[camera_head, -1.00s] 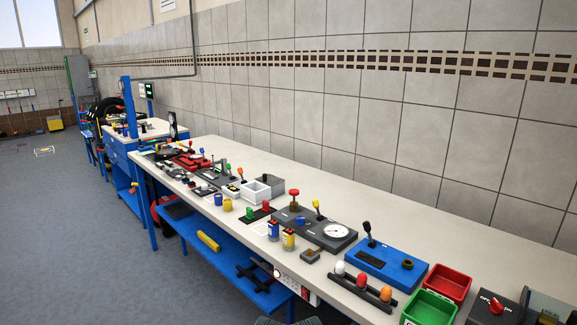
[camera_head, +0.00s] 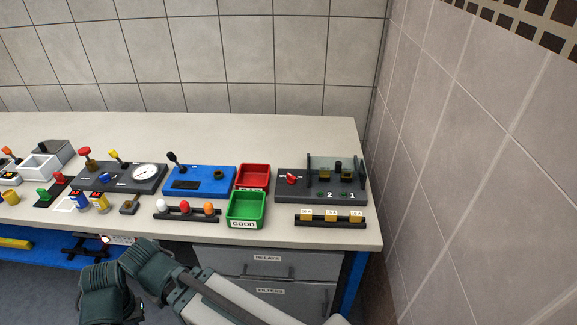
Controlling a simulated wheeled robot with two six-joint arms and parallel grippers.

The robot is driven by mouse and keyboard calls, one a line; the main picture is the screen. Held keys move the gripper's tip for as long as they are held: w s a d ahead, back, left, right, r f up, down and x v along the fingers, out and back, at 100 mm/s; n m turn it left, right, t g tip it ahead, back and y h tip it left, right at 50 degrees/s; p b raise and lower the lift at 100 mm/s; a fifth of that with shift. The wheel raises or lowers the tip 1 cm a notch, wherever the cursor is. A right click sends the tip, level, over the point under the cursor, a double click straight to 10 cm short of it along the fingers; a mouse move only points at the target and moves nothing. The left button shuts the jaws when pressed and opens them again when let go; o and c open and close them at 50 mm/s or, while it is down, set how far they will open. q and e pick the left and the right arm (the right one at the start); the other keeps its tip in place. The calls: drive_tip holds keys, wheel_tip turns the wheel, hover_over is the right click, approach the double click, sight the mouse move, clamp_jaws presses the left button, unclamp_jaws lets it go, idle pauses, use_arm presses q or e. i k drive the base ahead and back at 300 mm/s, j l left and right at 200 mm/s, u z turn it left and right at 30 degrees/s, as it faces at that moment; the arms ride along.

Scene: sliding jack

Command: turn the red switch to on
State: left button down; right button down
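The red switch (camera_head: 291,178) is a small red rotary knob on the left part of a dark grey panel (camera_head: 318,198) at the right end of the workbench. Its on and off markings are too small to read here. The panel also carries a clear upright cover and two sockets with green marks numbered 2 and 1. Part of my own arm shows at the bottom of the view, in front of the bench and well apart from the switch.
A green bin (camera_head: 246,210) marked GOOD and a red bin (camera_head: 253,177) stand left of the panel. A rack of yellow blocks (camera_head: 331,216) lies in front of it. A blue box (camera_head: 199,181) with a lever is farther left. A tiled wall closes the right side.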

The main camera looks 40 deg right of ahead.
sight(291, 179)
drive_tip(key=z, duration=1.7)
